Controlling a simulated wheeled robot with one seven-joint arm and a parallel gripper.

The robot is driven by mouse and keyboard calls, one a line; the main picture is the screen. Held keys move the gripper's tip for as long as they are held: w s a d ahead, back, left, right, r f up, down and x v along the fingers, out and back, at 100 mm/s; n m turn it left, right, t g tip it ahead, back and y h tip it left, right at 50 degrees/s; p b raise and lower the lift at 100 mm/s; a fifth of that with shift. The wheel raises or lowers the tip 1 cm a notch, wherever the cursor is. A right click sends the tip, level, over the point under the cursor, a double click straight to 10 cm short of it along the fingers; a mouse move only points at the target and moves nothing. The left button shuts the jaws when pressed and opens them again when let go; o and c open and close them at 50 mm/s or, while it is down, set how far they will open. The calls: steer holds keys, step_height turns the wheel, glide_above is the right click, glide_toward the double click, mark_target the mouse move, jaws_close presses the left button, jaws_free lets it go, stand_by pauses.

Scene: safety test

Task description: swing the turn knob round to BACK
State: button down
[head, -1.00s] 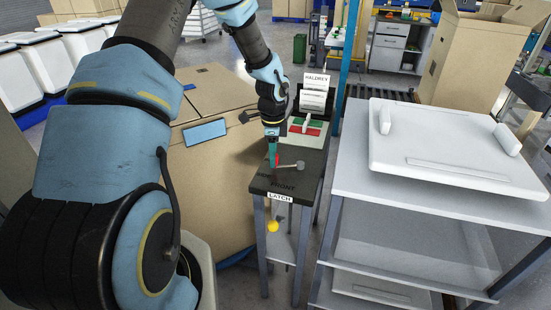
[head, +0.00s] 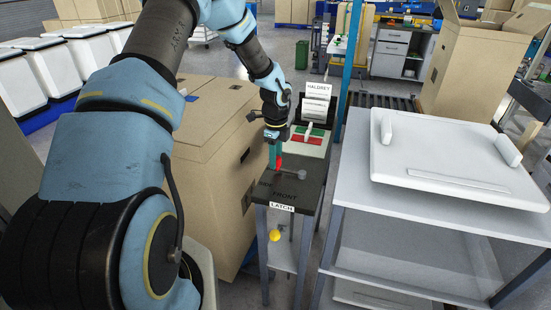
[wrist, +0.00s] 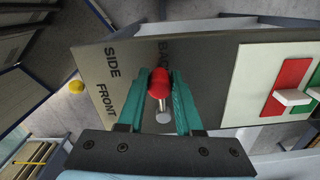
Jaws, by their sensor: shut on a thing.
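The turn knob has a red grip (head: 279,162) and a metal rod with a grey round end (head: 301,172), on a dark stand top (head: 292,204). In the wrist view the red grip (wrist: 159,82) sits between the teal fingers of my gripper (wrist: 160,80), which is shut on it. The grey round end (wrist: 163,117) shows nearer the wrist. The word BACK (wrist: 164,50) is just beyond the red grip, partly hidden by a finger. SIDE (wrist: 112,62) and FRONT (wrist: 105,100) are to the left. In the head view my gripper (head: 275,157) comes down from above.
A panel with red and green parts and a white switch (wrist: 292,97) stands beside the knob, below a HALDREY sign (head: 319,88). A LATCH label (head: 282,207) and yellow ball (head: 275,236) are at the stand's front. A cardboard box (head: 215,190) is left, a grey table (head: 370,205) right.

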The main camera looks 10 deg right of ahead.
steer(key=shift+s+d, duration=0.15)
steer(key=c, duration=0.6)
jaws_free()
steer(key=shift+o, duration=0.2)
step_height(320, 180, up, 11)
steer(key=b, duration=0.3)
steer(key=shift+f, duration=0.1)
